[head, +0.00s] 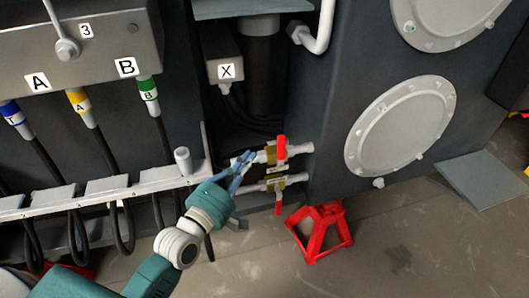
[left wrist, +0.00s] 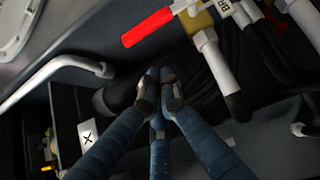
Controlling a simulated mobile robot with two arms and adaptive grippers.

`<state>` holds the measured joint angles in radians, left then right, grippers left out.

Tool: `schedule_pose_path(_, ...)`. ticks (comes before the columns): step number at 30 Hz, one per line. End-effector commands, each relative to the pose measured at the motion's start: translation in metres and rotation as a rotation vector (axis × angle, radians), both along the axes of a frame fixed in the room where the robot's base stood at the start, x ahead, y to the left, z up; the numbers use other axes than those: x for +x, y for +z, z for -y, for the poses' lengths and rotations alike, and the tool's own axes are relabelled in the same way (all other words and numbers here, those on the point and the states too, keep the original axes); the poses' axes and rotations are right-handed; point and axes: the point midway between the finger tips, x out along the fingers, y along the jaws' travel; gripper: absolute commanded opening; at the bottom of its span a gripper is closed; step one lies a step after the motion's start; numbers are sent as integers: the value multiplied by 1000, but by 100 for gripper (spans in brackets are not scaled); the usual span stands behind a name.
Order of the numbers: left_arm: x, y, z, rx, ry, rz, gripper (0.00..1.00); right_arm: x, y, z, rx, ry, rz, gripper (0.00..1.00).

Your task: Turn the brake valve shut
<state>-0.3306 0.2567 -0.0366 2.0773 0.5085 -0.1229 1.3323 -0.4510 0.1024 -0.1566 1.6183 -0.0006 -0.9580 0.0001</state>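Two valves with red handles and brass bodies sit one above the other beside the dark recess in the head view. The upper valve's red handle (head: 281,151) and the lower valve's red handle (head: 278,194) both stand across their pipes. In the left wrist view a red handle (left wrist: 147,27) points left from a brass body (left wrist: 200,22). A partly cut-off tag reading "BR" (left wrist: 223,6) is beside it; which head-view valve it marks is unclear. My left gripper (head: 243,162) is just left of the upper valve, apart from the handle. My right gripper is not in view.
A box marked X (head: 226,72) and black hoses are in the recess. A hose rail (head: 110,190) is left of my gripper. A white bent pipe (head: 322,30) hangs above. A red jack stand (head: 320,232) is on the floor below the valves.

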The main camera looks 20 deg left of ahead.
Motion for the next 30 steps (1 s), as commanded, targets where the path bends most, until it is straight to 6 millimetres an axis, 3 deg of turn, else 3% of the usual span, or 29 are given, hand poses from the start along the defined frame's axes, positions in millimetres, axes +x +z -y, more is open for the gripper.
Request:
schedule_pose_path(3, 24, 2, 5, -2, -1, 4, 0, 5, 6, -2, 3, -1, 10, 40)
schedule_pose_path(9, 38, 2, 30, -2, -1, 1, 0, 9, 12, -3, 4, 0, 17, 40)
schedule_pose_path(26, 43, 3, 38, 0, -1, -1, 0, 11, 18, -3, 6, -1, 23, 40)
schedule_pose_path(30, 46, 6, 42, -3, -1, -2, 0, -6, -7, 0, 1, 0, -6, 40)
